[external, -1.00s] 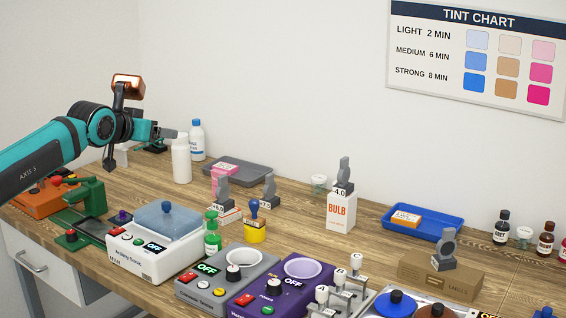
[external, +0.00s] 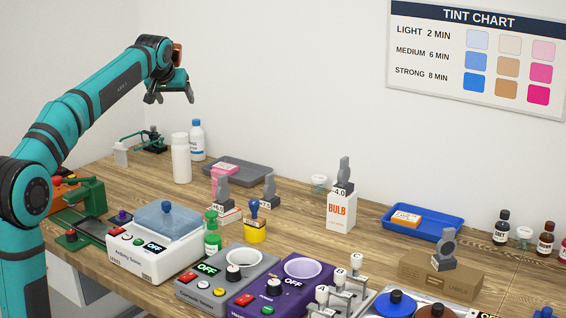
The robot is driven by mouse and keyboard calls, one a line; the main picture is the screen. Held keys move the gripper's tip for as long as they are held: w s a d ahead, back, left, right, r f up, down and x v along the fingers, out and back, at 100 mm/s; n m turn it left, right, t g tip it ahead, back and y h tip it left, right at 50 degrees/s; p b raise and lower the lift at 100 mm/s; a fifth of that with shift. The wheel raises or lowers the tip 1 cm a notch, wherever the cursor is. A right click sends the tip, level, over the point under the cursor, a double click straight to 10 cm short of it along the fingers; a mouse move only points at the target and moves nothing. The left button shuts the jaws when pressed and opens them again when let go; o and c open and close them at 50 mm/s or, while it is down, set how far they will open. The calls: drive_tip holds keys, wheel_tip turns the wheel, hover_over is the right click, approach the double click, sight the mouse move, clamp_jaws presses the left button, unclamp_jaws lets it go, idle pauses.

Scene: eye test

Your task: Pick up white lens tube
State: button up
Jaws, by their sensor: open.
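The white lens tube (external: 181,160) is most likely the tall white cylinder standing upright at the back left of the bench. It stands beside a white bottle with a blue cap (external: 197,140). My gripper (external: 172,98) is open and empty. In the picture it is above the white cylinder, well clear of it, with its fingers pointing down. Nothing hides the cylinder's front.
A grey tray (external: 237,172) lies right of the cylinder. A small green device (external: 148,139) stands to its left. In front are the white ultrasonic-type box (external: 155,258) and a green press (external: 88,208). Bare wood (external: 145,185) lies in front of the cylinder.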

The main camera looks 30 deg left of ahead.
drive_tip(key=n+g, duration=0.1)
drive_tip(key=g, duration=0.1)
approach(179, 135)
drive_tip(key=x, duration=1)
drive_tip(key=shift+w+f, duration=0.15)
drive_tip(key=shift+f, duration=0.2)
drive_tip(key=c, duration=1.4)
